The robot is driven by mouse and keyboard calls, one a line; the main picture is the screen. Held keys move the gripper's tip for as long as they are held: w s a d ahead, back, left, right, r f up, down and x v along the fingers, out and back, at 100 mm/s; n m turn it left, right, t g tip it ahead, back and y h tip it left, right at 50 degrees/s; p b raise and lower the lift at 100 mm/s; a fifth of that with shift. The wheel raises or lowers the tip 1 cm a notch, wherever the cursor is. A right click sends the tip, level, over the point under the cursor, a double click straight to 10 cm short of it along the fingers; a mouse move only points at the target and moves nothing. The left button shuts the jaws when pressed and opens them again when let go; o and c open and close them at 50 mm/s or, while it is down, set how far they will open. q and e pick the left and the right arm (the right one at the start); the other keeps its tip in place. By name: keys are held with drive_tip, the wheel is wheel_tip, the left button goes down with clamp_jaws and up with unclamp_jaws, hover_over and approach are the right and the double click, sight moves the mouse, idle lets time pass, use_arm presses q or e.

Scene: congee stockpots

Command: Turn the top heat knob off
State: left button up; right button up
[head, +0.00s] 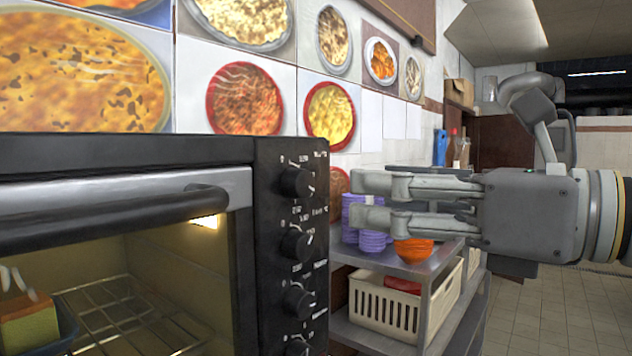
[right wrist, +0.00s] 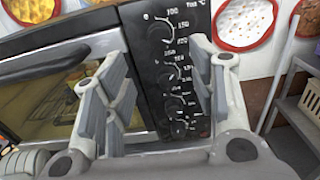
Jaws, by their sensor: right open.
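A black toaster oven fills the left of the head view, and its control panel (head: 265,240) carries a column of several black knobs. The top heat knob (head: 297,181) has dial marks around it. In the right wrist view the top knob (right wrist: 160,31) shows next to numbers such as 100 and 150. My right gripper (head: 364,202) is open and empty, to the right of the panel and pointing left towards it, near the height of the top knob. It appears apart from the knob. In the right wrist view its fingers frame the panel. My left gripper is not in view.
Below the top knob are a second knob (head: 297,244) and a third knob (head: 297,301). The oven door handle (head: 120,215) juts out at left. A metal shelf (head: 440,262) beyond my right gripper holds purple cups (head: 373,241), orange bowls (head: 412,250) and a cream basket (head: 385,310).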

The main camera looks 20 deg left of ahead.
sight(306, 186)
drive_tip(key=p+x, duration=0.3)
drive_tip(key=x, duration=0.5)
drive_tip(key=shift+w+a, duration=0.15)
drive_tip(key=shift+a, duration=0.2)
drive_tip(key=shift+w+a, duration=0.1)
drive_tip(key=shift+a, duration=0.2)
drive_tip(key=shift+c, duration=0.2)
drive_tip(key=c, duration=1)
